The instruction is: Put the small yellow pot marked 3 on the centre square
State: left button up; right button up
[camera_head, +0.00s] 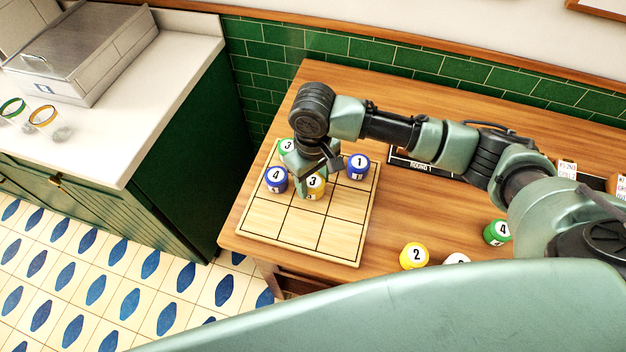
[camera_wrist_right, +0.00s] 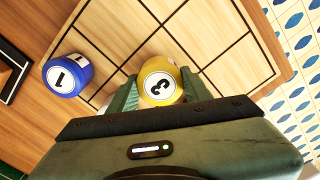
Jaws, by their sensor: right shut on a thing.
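The small yellow pot marked 3 (camera_head: 315,185) is between the fingers of my right gripper (camera_head: 318,172), over the middle of the wooden grid board (camera_head: 275,218). In the right wrist view the yellow pot (camera_wrist_right: 160,80) shows its 3, with a green finger of my right gripper (camera_wrist_right: 158,92) on each side. I cannot tell whether its base touches the board. The centre square is mostly hidden by the pot and gripper. My left gripper is not in view.
On the board, a blue pot marked 4 (camera_head: 276,179) stands left of the yellow pot, a green pot marked 3 (camera_head: 287,147) behind, and a blue pot marked 1 (camera_head: 358,166) right. The front squares are clear. A yellow 2 (camera_head: 414,256) and green 4 (camera_head: 497,232) stand on the table.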

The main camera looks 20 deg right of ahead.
aim_at(313, 182)
jog(key=shift+f, duration=0.45)
jog(key=o, duration=1.5)
jog(key=shift+f, duration=0.15)
notch_tip(313, 182, up, 12)
jog(key=b, duration=0.2)
jog(key=shift+r, duration=0.2)
